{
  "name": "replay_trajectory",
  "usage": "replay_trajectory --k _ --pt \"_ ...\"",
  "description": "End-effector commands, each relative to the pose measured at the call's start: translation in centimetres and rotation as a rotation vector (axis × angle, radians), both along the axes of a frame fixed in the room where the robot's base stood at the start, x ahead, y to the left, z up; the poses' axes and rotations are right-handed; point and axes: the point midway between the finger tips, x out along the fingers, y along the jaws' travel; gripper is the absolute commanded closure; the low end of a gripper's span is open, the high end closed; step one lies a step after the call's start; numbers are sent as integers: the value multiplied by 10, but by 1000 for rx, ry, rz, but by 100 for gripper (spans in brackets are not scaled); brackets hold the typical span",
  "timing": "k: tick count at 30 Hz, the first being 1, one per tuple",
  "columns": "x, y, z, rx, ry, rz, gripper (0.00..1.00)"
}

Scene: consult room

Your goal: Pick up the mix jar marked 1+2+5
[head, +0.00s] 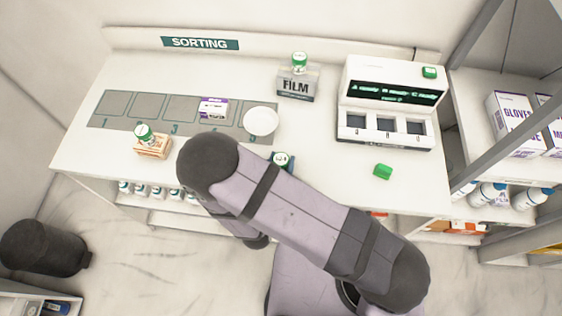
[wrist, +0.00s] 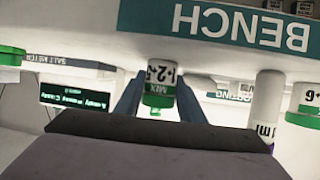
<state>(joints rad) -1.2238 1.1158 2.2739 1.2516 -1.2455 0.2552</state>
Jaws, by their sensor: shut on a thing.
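In the wrist view, which is upside down, the mix jar (wrist: 160,76) marked 1+2+5 is a small white-labelled jar with a green lid. My gripper (wrist: 158,88) has a blue-grey finger on each side of it and is shut on it. I cannot tell whether its base touches the white surface. In the head view my arm hides the gripper.
In the wrist view a white cylinder (wrist: 265,105) stands nearby.

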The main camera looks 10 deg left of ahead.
Motion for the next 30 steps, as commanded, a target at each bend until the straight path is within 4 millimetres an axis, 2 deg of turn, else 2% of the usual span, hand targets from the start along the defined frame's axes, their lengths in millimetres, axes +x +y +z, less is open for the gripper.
replay_trajectory --k 14,20,30 --pt "0 1 10 2 -1 0 86" --pt "0 0 29 3 -2 0 86" --pt "0 0 74 5 -3 -1 86"
